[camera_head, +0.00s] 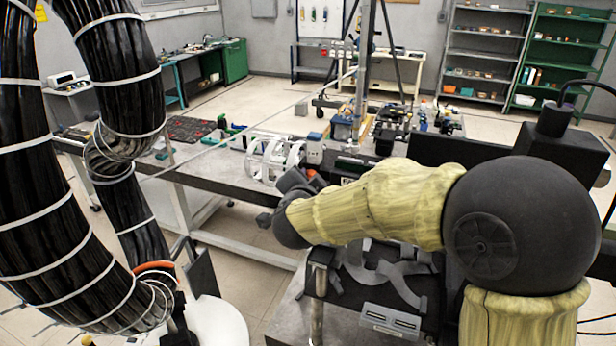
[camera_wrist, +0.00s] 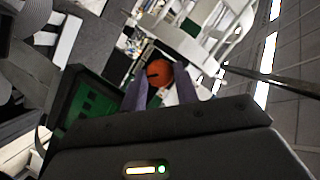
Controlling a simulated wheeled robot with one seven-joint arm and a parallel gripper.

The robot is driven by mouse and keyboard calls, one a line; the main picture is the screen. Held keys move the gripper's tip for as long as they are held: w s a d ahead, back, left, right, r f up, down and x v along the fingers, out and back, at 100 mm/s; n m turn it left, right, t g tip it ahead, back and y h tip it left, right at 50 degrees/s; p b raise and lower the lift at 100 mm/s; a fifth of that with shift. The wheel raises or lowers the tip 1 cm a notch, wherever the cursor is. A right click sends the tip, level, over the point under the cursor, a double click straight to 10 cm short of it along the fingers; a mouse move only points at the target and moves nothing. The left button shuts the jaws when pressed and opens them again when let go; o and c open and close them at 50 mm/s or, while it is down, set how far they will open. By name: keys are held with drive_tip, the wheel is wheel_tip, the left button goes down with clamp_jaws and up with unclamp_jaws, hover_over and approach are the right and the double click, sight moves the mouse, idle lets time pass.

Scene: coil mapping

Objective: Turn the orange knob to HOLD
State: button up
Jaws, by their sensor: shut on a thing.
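In the head view, my gripper is mostly hidden by the end of my arm near the bench, and only a small patch of orange shows there. A green panel (camera_wrist: 85,108) lies left of the fingers in the wrist view. I cannot read a HOLD label in either view.
A white ribbed cylindrical frame (camera_head: 272,158) lies on the grey workbench (camera_head: 215,172) close to my arm. Tools and small equipment crowd the bench top. A metal pole stands behind it. Shelves (camera_head: 482,55) line the back wall, with open floor before them.

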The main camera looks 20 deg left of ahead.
drive_tip(key=o, duration=0.7)
drive_tip(key=shift+s, duration=0.15)
drive_tip(key=b+v, duration=0.4)
drive_tip(key=v, duration=1.3)
drive_tip(key=shift+b, duration=0.3)
